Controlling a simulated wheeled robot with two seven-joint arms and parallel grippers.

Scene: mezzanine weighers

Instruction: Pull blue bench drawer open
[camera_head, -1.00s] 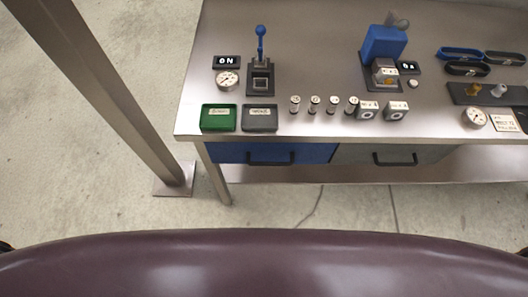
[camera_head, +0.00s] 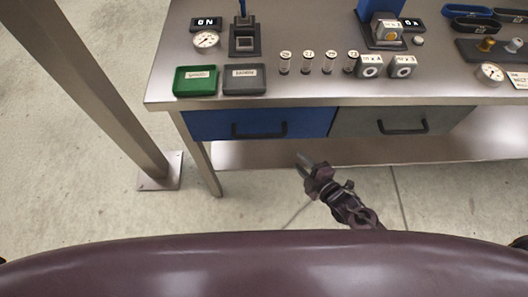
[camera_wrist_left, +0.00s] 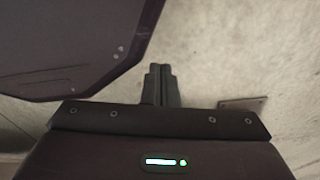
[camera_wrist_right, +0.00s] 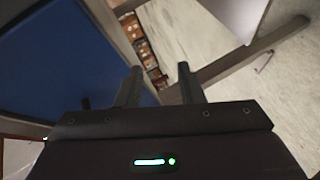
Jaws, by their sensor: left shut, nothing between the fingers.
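The blue drawer (camera_head: 205,124) is under the left part of the steel bench and looks closed. Its dark bar handle (camera_head: 259,130) is clear of any gripper. My right gripper (camera_head: 302,164) is open and empty. In the head view it appears below and to the right of that handle, apart from it. Its spread fingers also show in the right wrist view (camera_wrist_right: 160,82), beside a large blue surface that I cannot identify for certain. My left gripper (camera_wrist_left: 161,84) is shut and empty above the floor in the left wrist view; it is outside the head view.
A grey drawer (camera_head: 360,122) with a dark handle is right of the blue one. The steel bench top (camera_head: 310,95) bears green and dark trays, gauges and several small cylinders. A metal post (camera_head: 95,95) stands left of the bench. Open floor lies in front.

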